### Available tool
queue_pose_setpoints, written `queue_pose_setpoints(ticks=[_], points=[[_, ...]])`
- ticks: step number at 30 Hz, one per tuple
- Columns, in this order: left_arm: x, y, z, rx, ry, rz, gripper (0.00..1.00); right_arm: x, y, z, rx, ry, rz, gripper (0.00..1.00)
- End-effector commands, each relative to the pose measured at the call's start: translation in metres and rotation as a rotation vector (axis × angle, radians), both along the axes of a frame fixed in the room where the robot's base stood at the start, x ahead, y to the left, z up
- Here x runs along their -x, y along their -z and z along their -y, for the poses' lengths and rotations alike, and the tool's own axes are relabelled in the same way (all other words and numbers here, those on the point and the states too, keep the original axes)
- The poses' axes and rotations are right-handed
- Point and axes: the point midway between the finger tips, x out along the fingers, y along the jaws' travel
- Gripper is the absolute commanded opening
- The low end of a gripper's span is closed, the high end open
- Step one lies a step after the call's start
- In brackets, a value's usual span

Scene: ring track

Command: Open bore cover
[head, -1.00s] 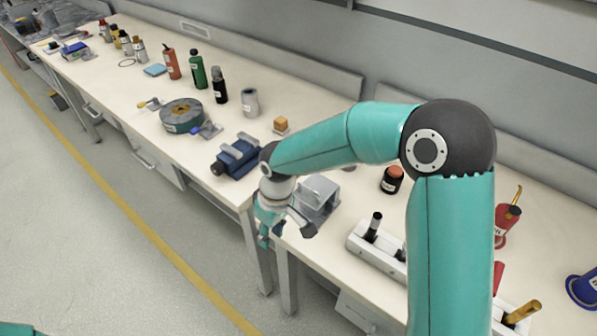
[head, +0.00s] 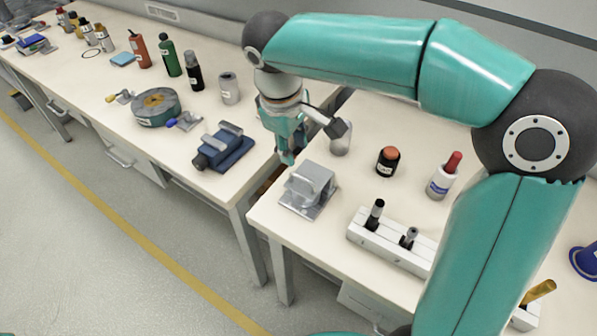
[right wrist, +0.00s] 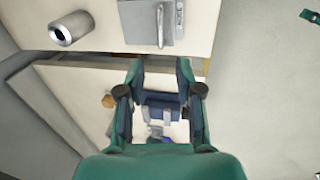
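A grey metal fixture (head: 314,180) with a flat base plate and a block on it stands near the front left corner of the right table. It looks like the part with the bore cover; the bore itself is not visible. In the right wrist view the fixture (right wrist: 145,22) lies at the top, beyond my fingertips, with a thin bar on its face. My right gripper (head: 312,142) hangs above and behind the fixture, near the gap between the tables. It is open and empty, apart from the fixture, with spread fingers in the right wrist view (right wrist: 160,66). My left gripper is not in view.
A blue vise (head: 226,150) stands on the left table. A silver cylinder (head: 341,145) is behind the fixture, partly hidden by a finger.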

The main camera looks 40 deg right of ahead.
Motion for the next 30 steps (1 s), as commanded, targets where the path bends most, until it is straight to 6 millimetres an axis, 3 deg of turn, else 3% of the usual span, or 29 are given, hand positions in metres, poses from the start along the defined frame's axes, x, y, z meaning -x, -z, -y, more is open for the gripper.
queue_pose_setpoints(ticks=[6,12,18,27,30], points=[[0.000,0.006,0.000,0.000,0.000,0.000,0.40,-0.002,0.049,0.010,0.001,0.002,-0.006,0.35],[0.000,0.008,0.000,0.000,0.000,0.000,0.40,-0.005,0.079,0.015,0.001,0.002,-0.005,0.35],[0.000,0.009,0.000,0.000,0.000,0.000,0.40,-0.006,0.092,0.017,-0.001,0.002,-0.001,0.35],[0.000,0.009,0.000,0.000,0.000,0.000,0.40,-0.006,0.093,0.018,-0.001,0.003,0.000,0.35],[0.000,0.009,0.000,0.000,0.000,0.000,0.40,-0.006,0.093,0.018,0.000,0.003,0.001,0.19]])
